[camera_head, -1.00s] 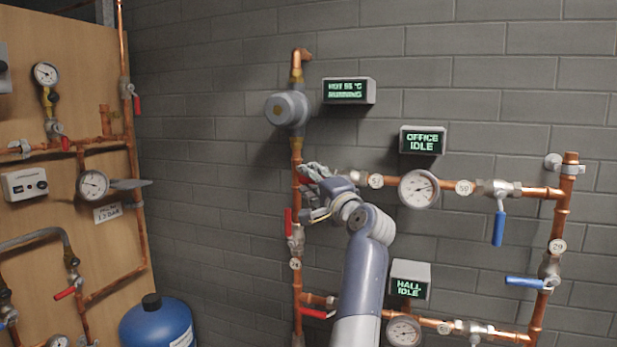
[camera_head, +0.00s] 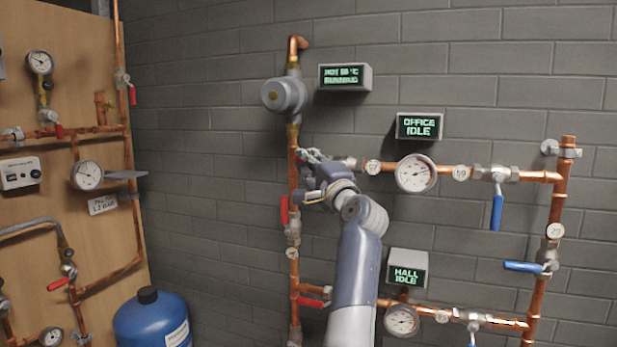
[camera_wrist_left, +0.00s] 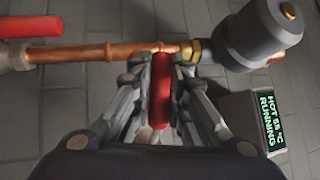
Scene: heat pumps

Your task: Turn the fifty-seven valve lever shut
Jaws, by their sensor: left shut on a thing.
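The tag 57 (camera_head: 373,167) sits on the upper branch pipe, left of a round gauge. The valve beside it, at the riser, is mostly hidden behind my left gripper (camera_head: 312,166) in the head view. In the left wrist view a red lever (camera_wrist_left: 160,90) lies between the fingers of my left gripper (camera_wrist_left: 160,68), which is shut on it. There the lever lies roughly square to the copper riser pipe (camera_wrist_left: 100,52). My right gripper is not in view.
Another red lever (camera_head: 284,210) hangs on the riser just below my gripper. The grey pump (camera_head: 284,95) is above. A display reading OFFICE IDLE (camera_head: 419,126) and a blue lever (camera_head: 497,207) are to the right. A blue tank (camera_head: 150,320) stands lower left.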

